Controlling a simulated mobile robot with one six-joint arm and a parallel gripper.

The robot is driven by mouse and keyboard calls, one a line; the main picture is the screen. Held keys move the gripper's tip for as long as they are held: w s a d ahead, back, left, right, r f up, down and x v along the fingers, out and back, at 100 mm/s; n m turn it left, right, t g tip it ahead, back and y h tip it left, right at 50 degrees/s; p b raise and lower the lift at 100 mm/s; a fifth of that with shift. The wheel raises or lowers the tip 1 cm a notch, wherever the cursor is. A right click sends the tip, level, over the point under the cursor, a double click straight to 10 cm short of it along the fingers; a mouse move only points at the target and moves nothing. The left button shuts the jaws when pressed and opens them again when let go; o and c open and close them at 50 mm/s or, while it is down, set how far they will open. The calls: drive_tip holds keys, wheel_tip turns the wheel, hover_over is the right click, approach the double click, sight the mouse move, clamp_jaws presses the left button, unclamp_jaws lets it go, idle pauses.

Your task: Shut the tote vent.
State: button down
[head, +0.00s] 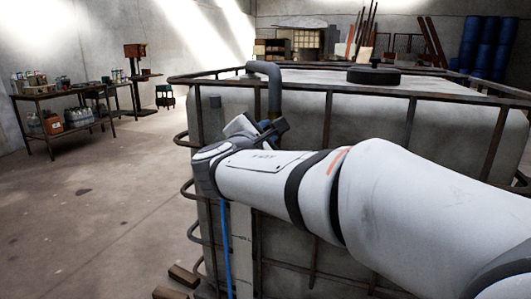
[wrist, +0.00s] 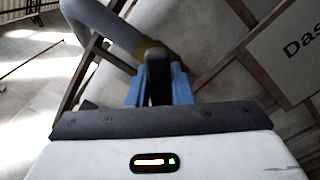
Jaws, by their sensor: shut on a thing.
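The tote (head: 450,130) is a large pale tank in a rusty bar cage, filling the middle and right of the head view. Its vent is a grey bent pipe (head: 272,80) rising at the tote's near left top. In the wrist view the grey pipe (wrist: 105,22) runs down to a brass-coloured fitting (wrist: 150,44). My gripper (wrist: 160,88) has its blue fingers shut on a black upright handle (wrist: 158,70) in front of that fitting. In the head view my gripper (head: 270,130) is at the pipe's lower end, and my wrist hides most of the handle.
Cage bars (wrist: 238,12) run close around my gripper. A lettered plate (wrist: 290,48) is at the right of the wrist view. A black lid (head: 373,76) sits on the tote. Shelves with bottles (head: 65,110) stand far left; open floor (head: 90,210) lies between.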

drive_tip(key=m+b, duration=0.2)
drive_tip(key=b, duration=0.1)
drive_tip(key=f+m+b, duration=0.1)
drive_tip(key=m+b, duration=0.1)
drive_tip(key=b, duration=0.1)
drive_tip(key=shift+d+m+b, duration=0.1)
drive_tip(key=shift+m+b, duration=0.2)
drive_tip(key=m+b, duration=0.2)
drive_tip(key=b, duration=0.1)
drive_tip(key=shift+m+b, duration=0.3)
drive_tip(key=shift+m, duration=0.1)
drive_tip(key=shift+r+m+b, duration=0.1)
drive_tip(key=shift+m+b, duration=0.4)
drive_tip(key=shift+b, duration=0.1)
drive_tip(key=shift+r, duration=0.1)
drive_tip(key=c, duration=1.3)
unclamp_jaws()
